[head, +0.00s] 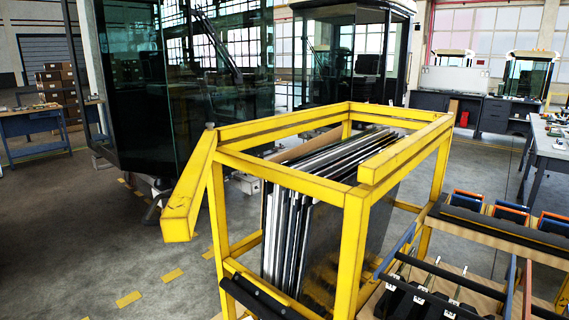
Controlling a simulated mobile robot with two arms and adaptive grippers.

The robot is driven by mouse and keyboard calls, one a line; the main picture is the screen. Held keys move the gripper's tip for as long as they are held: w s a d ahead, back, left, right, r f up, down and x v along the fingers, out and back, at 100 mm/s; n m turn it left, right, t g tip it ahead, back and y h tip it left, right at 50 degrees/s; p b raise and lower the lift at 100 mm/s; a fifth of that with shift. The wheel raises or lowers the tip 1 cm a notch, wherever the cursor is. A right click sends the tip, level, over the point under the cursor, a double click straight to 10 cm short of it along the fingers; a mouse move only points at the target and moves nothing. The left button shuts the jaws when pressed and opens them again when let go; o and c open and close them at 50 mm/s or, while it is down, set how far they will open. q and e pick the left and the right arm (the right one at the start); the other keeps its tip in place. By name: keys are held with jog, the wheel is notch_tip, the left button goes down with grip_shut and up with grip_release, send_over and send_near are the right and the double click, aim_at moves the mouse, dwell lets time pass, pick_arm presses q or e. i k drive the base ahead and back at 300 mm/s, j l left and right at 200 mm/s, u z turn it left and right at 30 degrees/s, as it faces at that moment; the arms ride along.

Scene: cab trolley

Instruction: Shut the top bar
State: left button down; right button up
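The yellow top bar (188,190) is swung open. It is joined to the yellow trolley (357,245) at a pivot (210,127) on the trolley's left corner. From there it points outward, toward the lower left, and its square free end is in the open air beside the frame. The front-left top side has only its lower rail (280,176). The end of the right upper rail (372,174) stands apart from the bar's free end. Several dark and pale flat panels (300,220) stand upright inside the trolley. Neither of my grippers is in view.
A rack (490,228) with blue and orange trays is close on the trolley's right. A large glass cab (135,85) stands behind the bar. The floor (90,240) at the left and front left is clear. A blue workbench (35,122) is farther left.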

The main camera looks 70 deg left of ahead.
aim_at(177, 222)
jog(key=j+u, duration=0.1)
jog(key=u, duration=1.7)
jog(key=i+j, duration=0.1)
jog(key=j, duration=0.35)
jog(key=j+u, duration=0.1)
jog(key=j, duration=0.35)
jog(key=i+j, duration=0.15)
jog(key=j, duration=0.3)
jog(key=i+j+u, duration=0.1)
jog(key=j, duration=0.4)
